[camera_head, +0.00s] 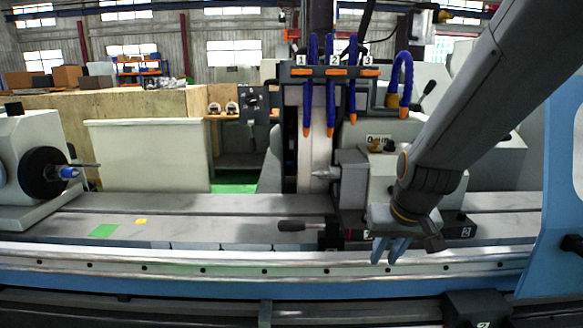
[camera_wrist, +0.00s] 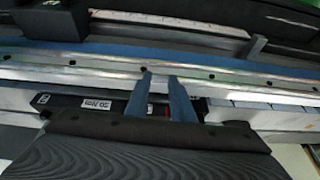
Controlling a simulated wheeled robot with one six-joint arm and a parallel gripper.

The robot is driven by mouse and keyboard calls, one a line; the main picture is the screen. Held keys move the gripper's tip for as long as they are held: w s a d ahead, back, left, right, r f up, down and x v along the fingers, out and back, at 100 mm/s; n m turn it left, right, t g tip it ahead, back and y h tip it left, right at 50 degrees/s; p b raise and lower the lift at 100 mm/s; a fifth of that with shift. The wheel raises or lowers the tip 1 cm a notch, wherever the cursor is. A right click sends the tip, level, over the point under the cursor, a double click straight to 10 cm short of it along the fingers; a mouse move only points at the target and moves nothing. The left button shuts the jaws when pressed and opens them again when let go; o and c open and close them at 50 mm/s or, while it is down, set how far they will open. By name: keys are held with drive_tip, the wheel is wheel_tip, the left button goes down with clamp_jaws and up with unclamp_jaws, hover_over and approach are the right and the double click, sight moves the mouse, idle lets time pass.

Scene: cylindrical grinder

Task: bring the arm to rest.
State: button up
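My gripper (camera_head: 387,258) hangs at the lower end of my arm, right of centre in the head view. Its two blue fingers point down in front of the machine's bed. In the wrist view the fingers (camera_wrist: 160,78) stand apart with a gap and nothing between them. The gripper is open and empty. Behind the fingers in the wrist view lies a black block with white lettering (camera_wrist: 95,106). I cannot tell how far the fingertips are from the bed rail (camera_head: 250,268).
A workhead with a black chuck (camera_head: 43,172) stands at the left. A tailstock with a pointed centre (camera_head: 350,177) and a black-handled lever (camera_head: 292,226) are close left of my gripper. Numbered blue coolant hoses (camera_head: 331,95) hang above. A green patch (camera_head: 103,231) marks the clear left bed.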

drive_tip(key=s+f+g+b, duration=0.2)
drive_tip(key=s+f+b, duration=0.3)
drive_tip(key=f, duration=0.3)
drive_tip(key=s+a+f+g+b, duration=0.1)
drive_tip(key=s+f+g+b, duration=0.1)
drive_tip(key=s+f+b, duration=0.3)
wheel_tip(320, 180, down, 3)
drive_tip(key=shift+s+r, duration=0.1)
drive_tip(key=shift+s, duration=0.3)
idle(1.1)
